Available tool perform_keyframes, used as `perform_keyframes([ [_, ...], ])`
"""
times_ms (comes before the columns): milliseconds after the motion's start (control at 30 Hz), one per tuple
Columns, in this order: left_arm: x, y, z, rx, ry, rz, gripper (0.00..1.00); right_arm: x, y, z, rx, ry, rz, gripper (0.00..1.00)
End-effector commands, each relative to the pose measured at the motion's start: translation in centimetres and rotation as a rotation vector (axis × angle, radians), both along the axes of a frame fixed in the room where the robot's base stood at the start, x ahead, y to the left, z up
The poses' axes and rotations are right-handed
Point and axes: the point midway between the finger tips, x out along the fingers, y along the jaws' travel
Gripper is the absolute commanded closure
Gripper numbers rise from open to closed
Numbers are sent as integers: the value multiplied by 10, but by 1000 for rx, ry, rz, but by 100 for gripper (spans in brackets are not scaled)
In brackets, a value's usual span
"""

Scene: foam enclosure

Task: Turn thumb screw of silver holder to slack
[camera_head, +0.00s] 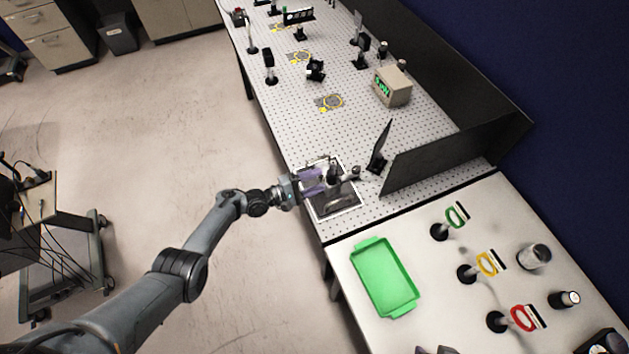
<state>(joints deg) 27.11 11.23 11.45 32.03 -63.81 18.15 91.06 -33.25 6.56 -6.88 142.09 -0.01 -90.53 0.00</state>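My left gripper (314,181) with purple fingers reaches in from the left, over the near end of the perforated table. Its fingertips are beside a small dark post-mounted holder (333,172), which I take to be the silver holder. It stands at a dark plate with a pale border (345,205). The thumb screw is too small to make out and may be hidden by the fingers. I cannot tell whether the fingers touch it or are closed. Small dark tips at the bottom edge may be my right gripper (436,350); their state is unclear.
A tilted dark panel (381,145) stands right of the holder, near the black enclosure wall (440,155). A green tray (385,279) and green, yellow and red ring mounts (487,263) are on the near table. A display box (392,88) and several optics stand farther back.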

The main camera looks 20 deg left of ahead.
Motion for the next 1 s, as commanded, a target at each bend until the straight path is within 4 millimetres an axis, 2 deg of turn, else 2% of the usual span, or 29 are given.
perform_keyframes([
  [200,-1,1,0,0,0,0,47,0,0,1,0,0,0,57],
  [367,-10,10,1,0,1,1,47,0,0,5,-1,0,1,57],
  [800,-62,59,0,2,2,0,47,0,-2,16,-10,0,7,57],
  [1000,-75,72,0,1,1,0,47,0,-2,16,-9,0,6,57],
])
